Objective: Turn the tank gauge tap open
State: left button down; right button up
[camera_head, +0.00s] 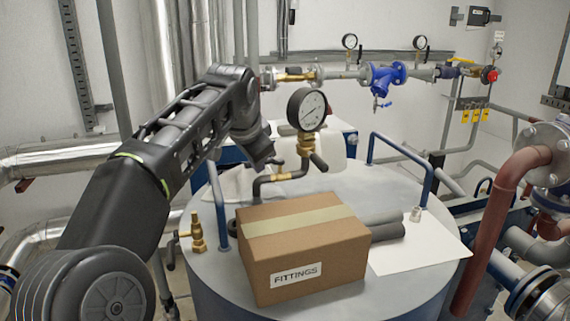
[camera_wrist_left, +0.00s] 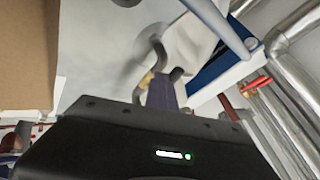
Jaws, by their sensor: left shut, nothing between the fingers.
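The tank gauge (camera_head: 307,109) is a round white dial in a dark rim, above the tank top. Below it is the brass tap (camera_head: 305,146), with a dark lever (camera_head: 319,161) slanting down to the right. A bent grey pipe runs from the tap down to the tank. My left gripper (camera_head: 268,163) is shut and empty, left of the tap and pointing down. In the left wrist view, its dark fingers (camera_wrist_left: 162,92) overlap the bent pipe (camera_wrist_left: 152,48) and a bit of brass (camera_wrist_left: 146,78). I cannot tell whether they touch. My right gripper is out of view.
A cardboard box (camera_head: 305,245) marked FITTINGS stands on the tank top (camera_head: 400,285), in front of the tap. Blue rails (camera_head: 219,205) rise at both sides. A small brass valve (camera_head: 196,232) stands at left.

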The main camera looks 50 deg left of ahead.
pick_arm(q)
jog(key=shift+s+a, duration=0.1)
jog(key=shift+a, duration=0.65)
